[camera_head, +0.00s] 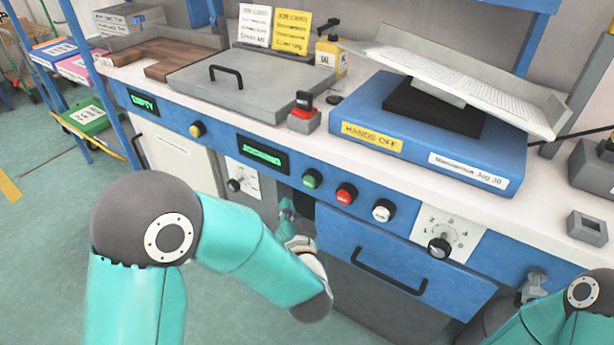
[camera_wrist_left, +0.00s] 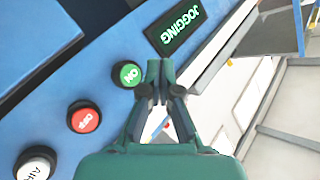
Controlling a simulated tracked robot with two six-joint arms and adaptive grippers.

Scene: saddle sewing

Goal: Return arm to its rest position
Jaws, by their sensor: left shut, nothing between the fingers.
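My left arm, teal with dark joints, reaches from the lower left in the head view. My left gripper (camera_head: 288,213) is small and partly hidden there, at the blue panel's front, just below the green button (camera_head: 312,178). In the left wrist view, the left gripper (camera_wrist_left: 160,72) has its fingertips together, with nothing between them. Its tips are beside the green ON button (camera_wrist_left: 127,74); I cannot tell whether they touch it. Part of my right arm shows at the lower right of the head view, but I cannot make out its gripper.
A red OFF button (camera_head: 346,194) and white AIR button (camera_head: 383,210) line the panel. A green display (camera_head: 262,152) reads JOGGING. A blue drawer (camera_head: 400,262) with a black handle is right of the left gripper. Open floor (camera_head: 45,230) lies at the left.

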